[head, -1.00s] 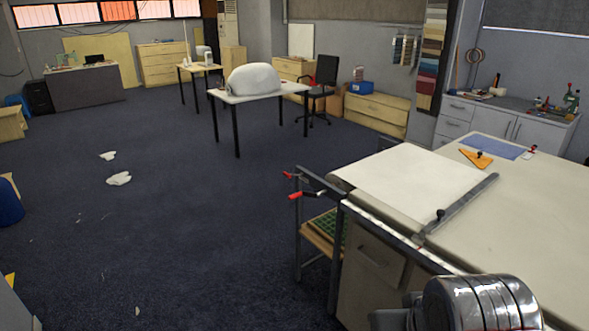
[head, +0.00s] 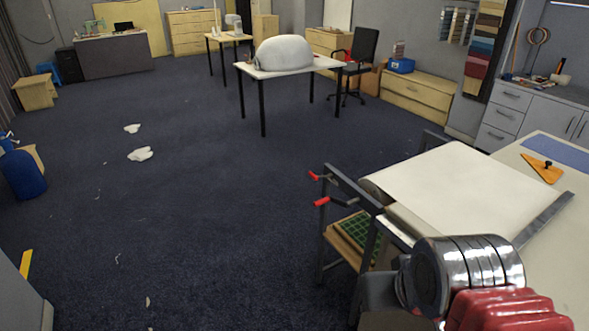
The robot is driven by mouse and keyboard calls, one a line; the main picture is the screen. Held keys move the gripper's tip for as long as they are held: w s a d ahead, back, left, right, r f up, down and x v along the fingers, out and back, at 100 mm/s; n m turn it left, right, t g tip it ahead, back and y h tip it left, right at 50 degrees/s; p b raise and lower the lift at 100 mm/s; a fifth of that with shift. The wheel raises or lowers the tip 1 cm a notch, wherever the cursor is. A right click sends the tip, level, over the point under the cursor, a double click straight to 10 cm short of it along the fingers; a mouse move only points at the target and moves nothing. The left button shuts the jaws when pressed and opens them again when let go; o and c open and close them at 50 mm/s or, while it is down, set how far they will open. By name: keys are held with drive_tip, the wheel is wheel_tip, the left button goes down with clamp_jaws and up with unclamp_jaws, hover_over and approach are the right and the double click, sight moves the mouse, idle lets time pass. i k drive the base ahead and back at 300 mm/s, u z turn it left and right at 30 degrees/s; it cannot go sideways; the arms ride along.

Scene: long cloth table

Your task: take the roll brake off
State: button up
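The long cloth table (head: 548,224) stands at the right. White cloth (head: 455,185) lies over its near-left end, beside a roll at the table's edge. Two red-handled levers, an upper one (head: 315,176) and a lower one (head: 322,201), stick out to the left from the metal frame (head: 352,186) at this end. I cannot tell which of them is the roll brake. My arm shows at the bottom right as a shiny ribbed metal joint and a red part. My gripper is not in view.
A green grid tray (head: 356,236) sits on a wooden shelf inside the frame. An orange triangle (head: 541,168) and a metal straightedge (head: 544,218) lie on the table. White scraps (head: 140,154) lie on the open dark floor at the left. A blue cylinder (head: 22,174) stands at the left edge.

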sight(315, 178)
drive_tip(key=u, duration=0.35)
drive_tip(key=i, duration=0.65)
drive_tip(key=u, duration=0.75)
drive_tip(key=i, duration=0.5)
drive_tip(key=u, duration=0.3)
